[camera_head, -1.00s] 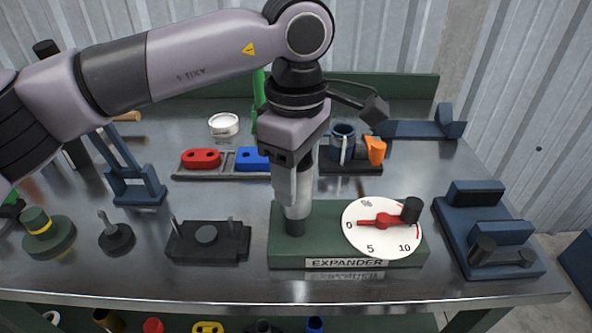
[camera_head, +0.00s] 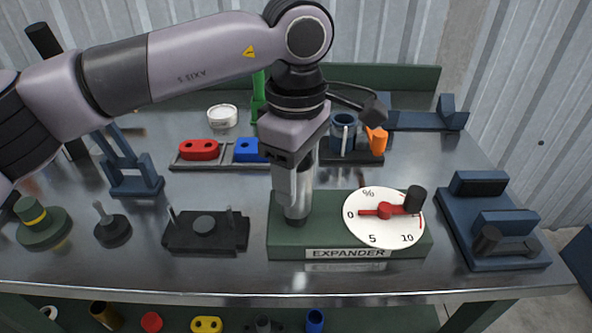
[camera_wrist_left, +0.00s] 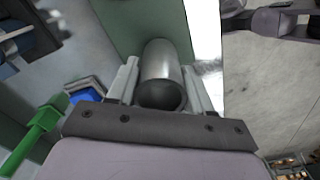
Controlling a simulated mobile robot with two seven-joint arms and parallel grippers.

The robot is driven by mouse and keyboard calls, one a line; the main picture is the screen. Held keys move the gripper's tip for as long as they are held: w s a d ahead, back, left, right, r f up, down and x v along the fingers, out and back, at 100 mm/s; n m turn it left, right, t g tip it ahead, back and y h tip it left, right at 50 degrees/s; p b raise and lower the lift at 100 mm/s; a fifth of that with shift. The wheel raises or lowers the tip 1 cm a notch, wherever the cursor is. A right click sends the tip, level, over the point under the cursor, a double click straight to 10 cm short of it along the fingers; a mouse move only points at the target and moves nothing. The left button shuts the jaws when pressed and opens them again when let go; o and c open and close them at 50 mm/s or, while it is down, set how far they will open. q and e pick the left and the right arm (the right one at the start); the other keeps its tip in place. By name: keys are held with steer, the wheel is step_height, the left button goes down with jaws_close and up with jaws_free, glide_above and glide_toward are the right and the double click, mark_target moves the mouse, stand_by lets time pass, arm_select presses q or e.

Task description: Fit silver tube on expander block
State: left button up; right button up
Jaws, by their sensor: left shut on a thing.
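The silver tube (camera_head: 304,190) stands upright over the left part of the green expander block (camera_head: 350,253). My left gripper (camera_head: 288,190) points down and is shut on the tube from its sides. In the left wrist view the tube (camera_wrist_left: 162,72) sits between the two fingers, its open near end facing the camera. A short black post (camera_head: 295,221) shows just under the tube's lower end. The tube seems to be around its upper part, but how far down is hidden. The block's white dial (camera_head: 385,228) has a red pointer near 0 and a black knob. My right gripper is not in view.
Left of the block stand a dark fixture with pins (camera_head: 205,232), a black peg base (camera_head: 112,228) and a green-yellow knob (camera_head: 42,220). A blue fixture (camera_head: 490,230) stands right. Behind are a red-blue part tray (camera_head: 215,167) and a cup holder (camera_head: 350,157).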

arm_select(q)
steer(key=shift+f+b, duration=0.9)
steer(key=shift+f, duration=0.45)
steer(key=o, duration=1)
steer(key=shift+o, duration=0.2)
